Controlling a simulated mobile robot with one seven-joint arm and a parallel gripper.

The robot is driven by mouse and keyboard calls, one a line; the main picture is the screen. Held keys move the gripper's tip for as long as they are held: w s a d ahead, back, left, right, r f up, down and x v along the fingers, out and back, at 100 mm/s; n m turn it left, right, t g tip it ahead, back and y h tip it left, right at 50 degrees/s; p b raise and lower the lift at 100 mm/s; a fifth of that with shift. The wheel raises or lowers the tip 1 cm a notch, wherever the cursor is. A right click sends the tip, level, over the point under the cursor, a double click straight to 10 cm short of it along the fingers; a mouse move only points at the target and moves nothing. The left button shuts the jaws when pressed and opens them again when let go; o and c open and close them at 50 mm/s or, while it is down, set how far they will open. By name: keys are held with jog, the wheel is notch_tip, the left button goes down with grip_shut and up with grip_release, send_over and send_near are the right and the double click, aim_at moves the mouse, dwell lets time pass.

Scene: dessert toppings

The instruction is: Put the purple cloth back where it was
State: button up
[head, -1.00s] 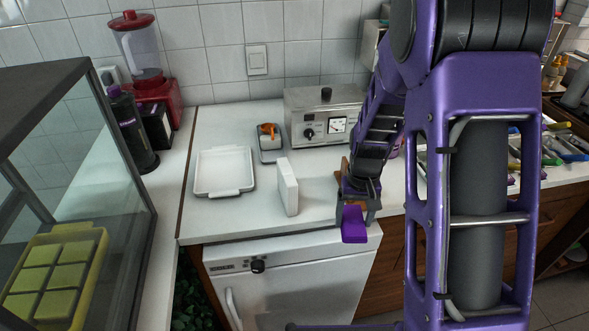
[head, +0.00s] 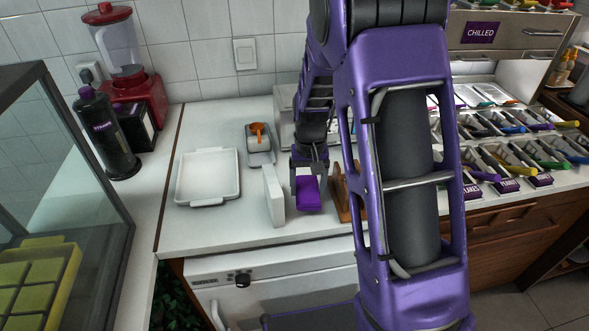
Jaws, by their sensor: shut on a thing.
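The purple cloth (head: 308,194) is a small folded block. My gripper (head: 308,184) is shut on it and holds it over the white counter (head: 230,232), near its front edge. The cloth is just right of an upright white slab (head: 274,196) and left of a brown wooden stand (head: 341,194). I cannot tell whether the cloth touches the counter. My forearm hides part of the counter to the right and part of the wooden stand.
A white tray (head: 183,190) lies at the left, with a small grey tray bearing an orange-handled item (head: 257,138) behind. A metal appliance (head: 284,103) stands at the back, mostly hidden. Topping bins (head: 490,160) fill the right. A glass case (head: 85,165) is at the left.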

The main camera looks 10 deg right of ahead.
jog(key=w+r+m+b, duration=0.2)
jog(key=w+r+m, duration=0.5)
jog(key=w, duration=0.5)
jog(key=f, duration=0.4)
jog(key=f+b, duration=0.1)
jog(key=f, duration=0.4)
jog(key=shift+w+a+f, duration=0.2)
jog(key=shift+f, duration=0.1)
jog(key=shift+f, duration=0.2)
jog(key=o, duration=1.1)
jog(key=shift+r, duration=0.15)
notch_tip(320, 180, up, 12)
jog(key=shift+r+p, duration=0.1)
jog(key=shift+p, duration=0.45)
